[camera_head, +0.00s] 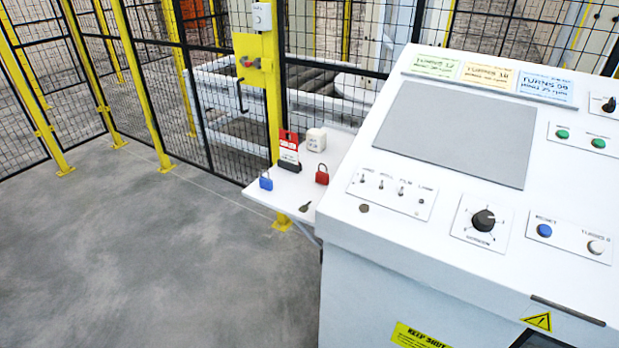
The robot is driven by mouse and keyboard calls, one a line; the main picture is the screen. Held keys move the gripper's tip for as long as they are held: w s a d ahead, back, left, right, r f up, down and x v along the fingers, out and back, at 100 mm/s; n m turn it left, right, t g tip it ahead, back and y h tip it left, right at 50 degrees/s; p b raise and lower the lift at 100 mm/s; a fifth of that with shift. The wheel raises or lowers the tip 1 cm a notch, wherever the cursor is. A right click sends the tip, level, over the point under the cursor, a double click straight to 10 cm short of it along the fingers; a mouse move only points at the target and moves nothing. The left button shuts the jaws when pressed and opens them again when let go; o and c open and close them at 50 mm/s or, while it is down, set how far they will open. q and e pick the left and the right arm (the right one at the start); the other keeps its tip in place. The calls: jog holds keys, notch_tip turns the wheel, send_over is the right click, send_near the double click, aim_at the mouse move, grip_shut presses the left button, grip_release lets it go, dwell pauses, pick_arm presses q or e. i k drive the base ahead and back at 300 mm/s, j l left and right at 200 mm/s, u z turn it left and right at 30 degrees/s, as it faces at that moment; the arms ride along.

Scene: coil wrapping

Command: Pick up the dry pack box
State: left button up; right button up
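A small white box (316,140) with faint marks on its face stands at the back of a white side shelf (284,197), left of the control console. It is the only small box I see, but its marks are too small to read, so I cannot tell for sure that it is the dry pack box. Neither of my grippers is in view.
The console (345,220) stands close on the right. A mesh fence with a yellow post (272,110) is behind. Floor at left is clear.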

aim_at(315, 138)
jog(key=i+j+z, duration=0.2)
jog(key=z, duration=0.25)
jog(key=i+j+z, duration=0.2)
jog(key=j+z, duration=0.2)
jog(key=i+j+z, duration=0.1)
jog(key=j+z, duration=0.15)
jog(key=z, duration=0.2)
